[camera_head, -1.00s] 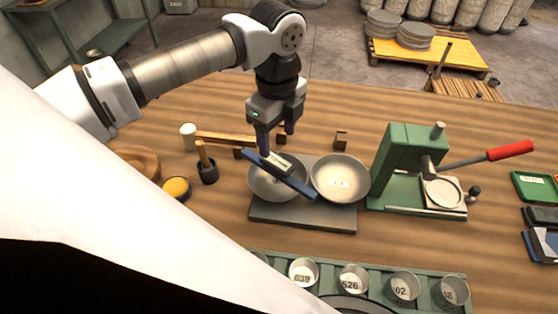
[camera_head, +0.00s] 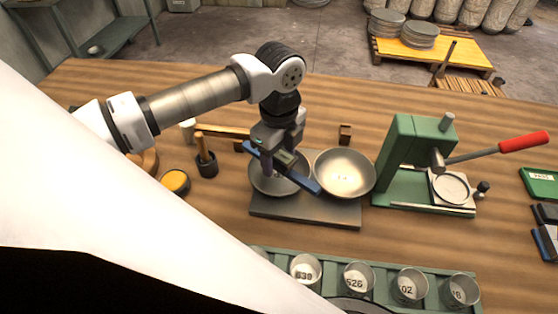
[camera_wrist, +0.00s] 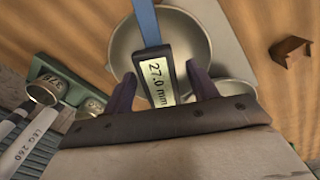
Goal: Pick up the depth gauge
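The depth gauge is a blue bar with a dark display block (camera_head: 286,160). It lies slanted across the left metal bowl (camera_head: 262,184) of a pair on a grey base. In the wrist view the gauge's display (camera_wrist: 156,82) reads 27.0 mm. My gripper (camera_head: 279,152) is low over the gauge. In the wrist view my gripper's two dark fingers (camera_wrist: 162,90) stand open on either side of the display block, with a visible gap at the right finger. The fingertips are partly hidden behind the block in the head view.
The right bowl (camera_head: 344,174) stands beside the left one. A green press (camera_head: 412,150) with a red handle is at the right. A green rack with numbered cups (camera_head: 358,278) is in front. A mortar with pestle (camera_head: 207,166) and a yellow-topped pot (camera_head: 175,182) are at the left.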

